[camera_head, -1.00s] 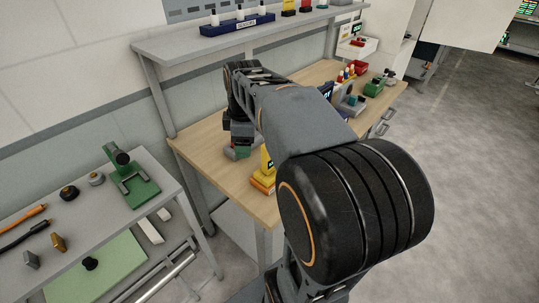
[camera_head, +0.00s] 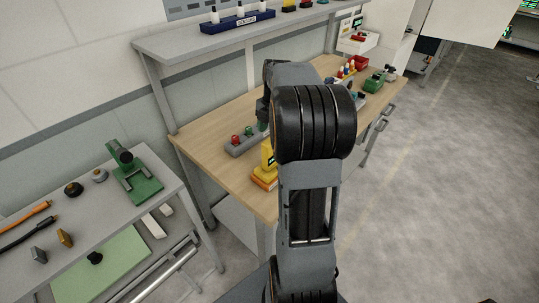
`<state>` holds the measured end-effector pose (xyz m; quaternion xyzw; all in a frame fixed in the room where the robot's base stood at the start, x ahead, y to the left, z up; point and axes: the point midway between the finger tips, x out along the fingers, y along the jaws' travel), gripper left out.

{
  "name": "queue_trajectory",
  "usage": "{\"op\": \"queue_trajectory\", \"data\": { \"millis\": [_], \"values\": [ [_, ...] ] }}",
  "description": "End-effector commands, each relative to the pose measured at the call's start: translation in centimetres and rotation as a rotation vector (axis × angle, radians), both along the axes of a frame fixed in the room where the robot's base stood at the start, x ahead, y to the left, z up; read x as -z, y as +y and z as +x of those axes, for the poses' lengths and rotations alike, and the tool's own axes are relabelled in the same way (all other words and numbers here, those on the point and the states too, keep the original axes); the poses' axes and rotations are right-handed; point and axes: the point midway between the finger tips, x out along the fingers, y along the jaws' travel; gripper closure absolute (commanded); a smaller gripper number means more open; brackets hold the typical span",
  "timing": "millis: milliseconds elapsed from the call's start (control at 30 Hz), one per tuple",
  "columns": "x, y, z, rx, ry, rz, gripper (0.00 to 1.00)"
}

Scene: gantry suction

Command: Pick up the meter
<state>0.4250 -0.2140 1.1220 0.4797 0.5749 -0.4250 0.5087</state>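A yellow device with a small dark display (camera_head: 268,156) stands upright on an orange base near the front edge of the wooden bench; it looks like the meter, though its label is too small to read. My arm rises just right of it and reaches over the bench. My gripper (camera_head: 263,110) is a dark shape behind and above the yellow device, apart from it in the picture. My arm's large black joint covers much of it, and its fingers cannot be made out.
A grey box with red and green knobs (camera_head: 245,140) lies left of the yellow device on the wooden bench (camera_head: 205,130). A green tool (camera_head: 374,83) and coloured bottles (camera_head: 347,68) stand farther back. A shelf (camera_head: 200,46) runs above. A side table holds a green stand (camera_head: 133,178).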

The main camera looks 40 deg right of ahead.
Motion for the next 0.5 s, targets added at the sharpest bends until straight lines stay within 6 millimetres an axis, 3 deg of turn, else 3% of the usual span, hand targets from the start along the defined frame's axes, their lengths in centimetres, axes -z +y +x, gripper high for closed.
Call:
{"op": "queue_trajectory", "data": {
  "millis": [267, 500],
  "values": [
    [1.7, 0.3, 0.0, 0.0, 0.001, 0.001, 0.36],
    [4.7, 0.7, -0.1, 0.0, 0.002, 0.002, 0.36]
  ]
}}
